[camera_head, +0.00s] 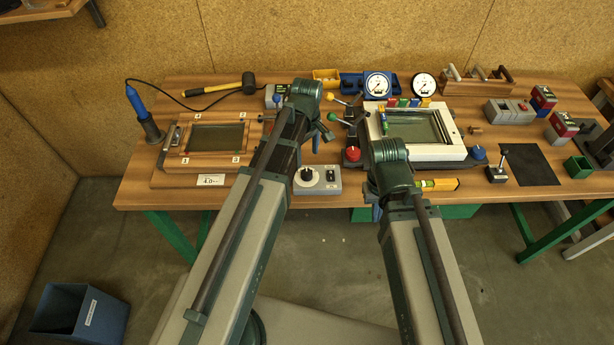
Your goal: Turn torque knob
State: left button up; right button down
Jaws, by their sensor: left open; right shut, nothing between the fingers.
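The torque knob (307,174) is a round black dial with a light pointer mark, on a grey control box (328,187) at the table's front edge. Small black switches sit beside it. My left gripper (321,136) is open, above and behind the box, apart from the knob; my own arm partly hides it. My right gripper (371,196) is shut and empty, to the right of the box near the front edge, and mostly hidden by its own arm. A small white display (208,180) reading about 4.0 stands at the front left.
A wooden frame fixture (170,175) lies left, a white glass frame (452,153) right.

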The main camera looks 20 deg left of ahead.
aim_at(307, 173)
pick_arm(q)
notch_tip(307, 173, down, 8)
jog(key=b, duration=0.7)
jog(key=shift+f, duration=0.25)
grip_shut()
